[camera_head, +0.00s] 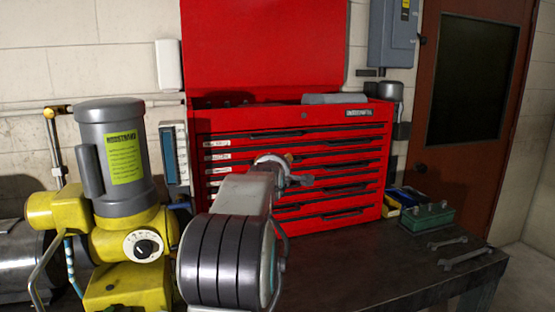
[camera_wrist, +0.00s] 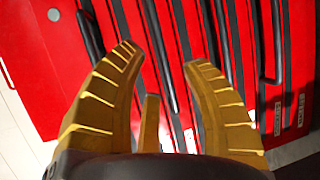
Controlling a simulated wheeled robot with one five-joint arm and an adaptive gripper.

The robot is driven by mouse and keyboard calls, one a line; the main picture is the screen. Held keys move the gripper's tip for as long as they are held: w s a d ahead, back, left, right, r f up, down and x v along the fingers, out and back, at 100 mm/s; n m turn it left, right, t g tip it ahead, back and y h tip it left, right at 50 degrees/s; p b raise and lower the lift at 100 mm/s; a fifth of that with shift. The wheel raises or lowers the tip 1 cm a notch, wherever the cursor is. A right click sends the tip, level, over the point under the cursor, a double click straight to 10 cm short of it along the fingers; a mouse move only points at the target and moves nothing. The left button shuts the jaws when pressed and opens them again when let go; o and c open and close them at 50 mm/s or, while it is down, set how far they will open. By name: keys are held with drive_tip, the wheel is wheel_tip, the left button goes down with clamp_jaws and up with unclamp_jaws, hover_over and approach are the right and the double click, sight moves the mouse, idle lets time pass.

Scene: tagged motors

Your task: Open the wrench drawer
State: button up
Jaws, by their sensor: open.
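A red tool chest (camera_head: 290,118) with several stacked drawers stands on the bench against the wall. White labels (camera_head: 217,143) run down the left side of its drawer fronts, too small to read, so I cannot tell which drawer is the wrench drawer. All drawers look shut. My gripper (camera_head: 290,178) is in front of the middle drawers, partly hidden by my arm. In the wrist view my gripper (camera_wrist: 163,58) is open, its yellow fingers pointing at the red drawer fronts (camera_wrist: 178,35) and dark handles. Nothing is between the fingers; contact with a handle cannot be told.
A grey and yellow motor (camera_head: 122,160) stands close on the left.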

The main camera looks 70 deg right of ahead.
drive_tip(key=shift+p+x, duration=0.5)
drive_tip(key=shift+x, duration=1.75)
drive_tip(key=shift+c, duration=0.2)
clamp_jaws()
